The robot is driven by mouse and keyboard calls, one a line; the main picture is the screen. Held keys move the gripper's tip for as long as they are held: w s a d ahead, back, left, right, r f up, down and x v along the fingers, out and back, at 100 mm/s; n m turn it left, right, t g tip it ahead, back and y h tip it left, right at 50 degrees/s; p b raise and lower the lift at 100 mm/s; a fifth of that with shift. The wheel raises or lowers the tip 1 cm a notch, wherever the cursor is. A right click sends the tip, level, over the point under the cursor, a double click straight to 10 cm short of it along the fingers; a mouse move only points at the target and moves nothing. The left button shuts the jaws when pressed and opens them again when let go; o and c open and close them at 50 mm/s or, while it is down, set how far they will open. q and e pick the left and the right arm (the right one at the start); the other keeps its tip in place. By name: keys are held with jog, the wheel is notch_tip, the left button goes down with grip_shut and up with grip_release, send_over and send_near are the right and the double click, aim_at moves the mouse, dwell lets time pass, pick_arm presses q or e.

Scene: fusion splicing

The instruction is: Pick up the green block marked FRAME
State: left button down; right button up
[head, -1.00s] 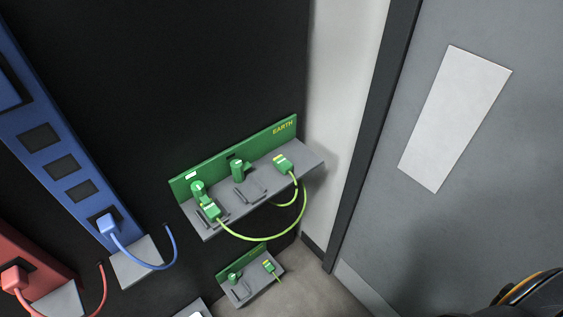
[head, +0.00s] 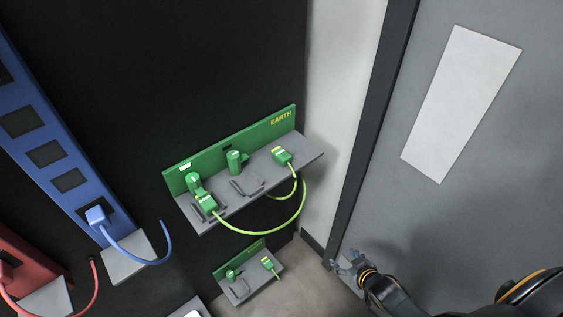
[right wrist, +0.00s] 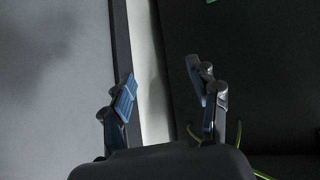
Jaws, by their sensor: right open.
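On the grey shelf below the green EARTH panel (head: 281,118), a green block with small pale lettering (head: 207,201) lies at the left end. The lettering is too small to read surely. A second green block with a yellow band (head: 282,156) lies at the right end, and a yellow-green cable (head: 262,233) runs between the two. My right gripper (head: 345,263) is open and empty, low and to the right of the shelf, well apart from both blocks. Its spread fingers also show in the right wrist view (right wrist: 165,95). My left gripper is not in view.
Two green upright pieces (head: 235,161) stand on the shelf. A smaller green-and-grey shelf (head: 239,291) sits below. A blue panel (head: 68,181) with a blue cable and a red panel are at left. A grey door-like panel (head: 500,120) is at right.

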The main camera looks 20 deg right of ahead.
jog(key=w+a+r+t+y+b, duration=0.1)
jog(key=w+r+t, duration=0.1)
jog(key=w+r, duration=0.4)
jog(key=w+a+r+t+y+b, duration=0.15)
jog(key=w+r, duration=0.25)
jog(key=r, duration=0.4)
jog(key=n+t+y, duration=0.3)
jog(key=y, duration=0.1)
send_near(285, 156)
jog(key=x, duration=0.5)
jog(key=shift+w+r, duration=0.15)
jog(key=shift+r, duration=0.2)
jog(key=x, duration=0.3)
jog(key=p+x, duration=0.1)
jog(key=x, duration=0.1)
jog(key=shift+f, duration=0.4)
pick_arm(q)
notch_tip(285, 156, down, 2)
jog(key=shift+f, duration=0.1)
pick_arm(e)
grip_shut()
